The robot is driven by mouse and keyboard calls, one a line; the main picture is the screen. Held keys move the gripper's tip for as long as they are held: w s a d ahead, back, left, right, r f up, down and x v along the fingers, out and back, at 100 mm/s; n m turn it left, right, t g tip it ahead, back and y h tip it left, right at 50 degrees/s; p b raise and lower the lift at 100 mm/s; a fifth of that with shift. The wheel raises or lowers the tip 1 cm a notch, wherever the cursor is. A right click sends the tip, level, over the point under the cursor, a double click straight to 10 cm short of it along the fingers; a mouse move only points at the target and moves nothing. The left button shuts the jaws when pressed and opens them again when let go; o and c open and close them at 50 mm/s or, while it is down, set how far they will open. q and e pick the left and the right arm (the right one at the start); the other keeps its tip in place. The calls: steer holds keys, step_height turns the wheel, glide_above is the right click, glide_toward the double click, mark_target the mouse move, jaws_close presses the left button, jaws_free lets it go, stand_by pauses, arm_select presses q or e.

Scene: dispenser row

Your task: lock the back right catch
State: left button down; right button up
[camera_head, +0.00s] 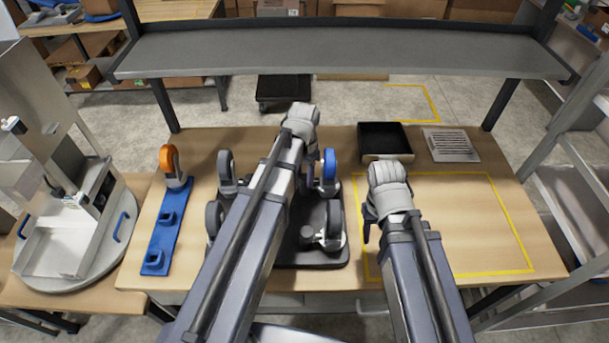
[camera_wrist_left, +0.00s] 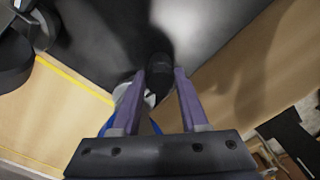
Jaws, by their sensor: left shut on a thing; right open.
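A black dolly board (camera_head: 290,256) lies on the table with several casters standing wheel-up on it. The back right caster (camera_head: 330,168) has a blue wheel. My left gripper (camera_head: 312,176) reaches down beside it, partly hidden by my arm. In the left wrist view its purple fingers (camera_wrist_left: 164,100) stand on both sides of a dark elongated part, which looks like the back right catch (camera_wrist_left: 161,76); pale and blue caster parts show behind the fingers. Whether the catch is locked cannot be told. My right gripper (camera_head: 370,226) is open and empty, right of the board.
A blue rack (camera_head: 160,235) with an orange-wheeled caster (camera_head: 172,162) lies at the left. A black bin (camera_head: 385,137) and a grey vent plate (camera_head: 452,146) stand at the back right. A grey shelf (camera_head: 340,55) spans the back.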

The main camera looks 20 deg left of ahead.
mark_target(304, 178)
arm_select(q)
steer(key=shift+m, duration=0.3)
steer(key=shift+c, duration=2.1)
jaws_free()
steer(key=shift+r, duration=0.1)
step_height(304, 178, up, 8)
steer(key=p, duration=0.8)
steer(key=shift+f, duration=0.2)
